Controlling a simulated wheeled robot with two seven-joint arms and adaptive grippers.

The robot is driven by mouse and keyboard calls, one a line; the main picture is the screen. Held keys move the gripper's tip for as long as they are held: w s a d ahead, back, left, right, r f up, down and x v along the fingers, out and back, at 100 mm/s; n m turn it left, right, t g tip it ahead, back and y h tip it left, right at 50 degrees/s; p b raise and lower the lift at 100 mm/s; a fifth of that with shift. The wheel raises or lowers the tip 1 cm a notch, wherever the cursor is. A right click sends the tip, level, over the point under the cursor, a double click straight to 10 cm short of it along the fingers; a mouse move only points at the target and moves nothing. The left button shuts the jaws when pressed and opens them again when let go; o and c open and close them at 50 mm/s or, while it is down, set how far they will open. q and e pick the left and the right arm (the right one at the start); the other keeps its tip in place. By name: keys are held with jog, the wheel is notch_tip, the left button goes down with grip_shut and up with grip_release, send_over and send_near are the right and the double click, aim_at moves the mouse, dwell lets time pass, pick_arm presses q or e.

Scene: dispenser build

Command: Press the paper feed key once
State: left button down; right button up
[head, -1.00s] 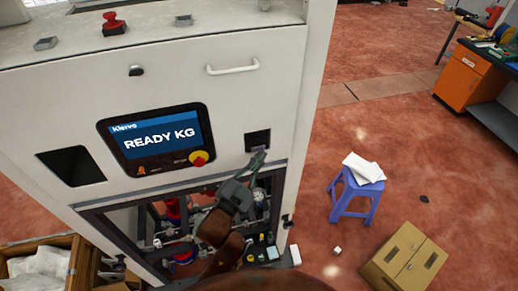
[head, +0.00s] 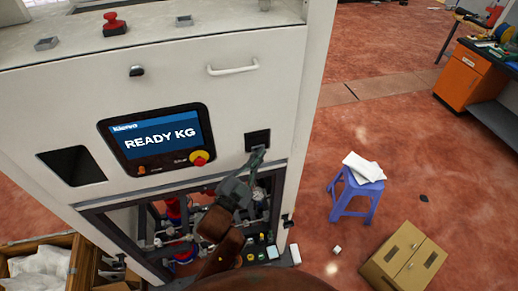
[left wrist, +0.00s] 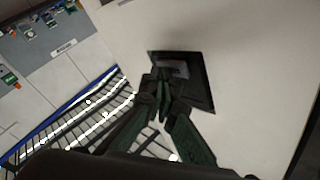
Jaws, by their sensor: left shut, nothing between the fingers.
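The white dispenser machine (head: 230,105) carries a small dark square recess (head: 257,139) on the right of its front, which also shows in the left wrist view (left wrist: 197,92). A grey piece (left wrist: 174,69) sits in the upper part of that recess; I cannot read any marking that names it the paper feed key. My left gripper (head: 259,155) is shut and empty, with its tips at the lower edge of the recess. In the left wrist view its fingertips (left wrist: 160,84) overlap the recess's left part; I cannot tell whether they touch. My right gripper is not in view.
A screen (head: 157,136) reading "READY KG" and a red-yellow knob (head: 200,158) are left of the recess. A white handle (head: 233,68) is above. An open bay with pipes lies below. A blue stool (head: 352,199) and a cardboard box (head: 403,257) stand on the floor at right.

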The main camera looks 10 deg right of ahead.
pick_arm(q)
jog(key=shift+w, duration=0.2)
jog(key=shift+s, duration=0.1)
dwell(0.4)
jog(key=shift+s+p, duration=0.3)
jog(key=shift+s, duration=0.45)
jog(key=s+p, duration=0.1)
jog(key=s, duration=0.4)
jog(key=shift+d, duration=0.1)
jog(key=shift+f, duration=0.1)
dwell(0.6)
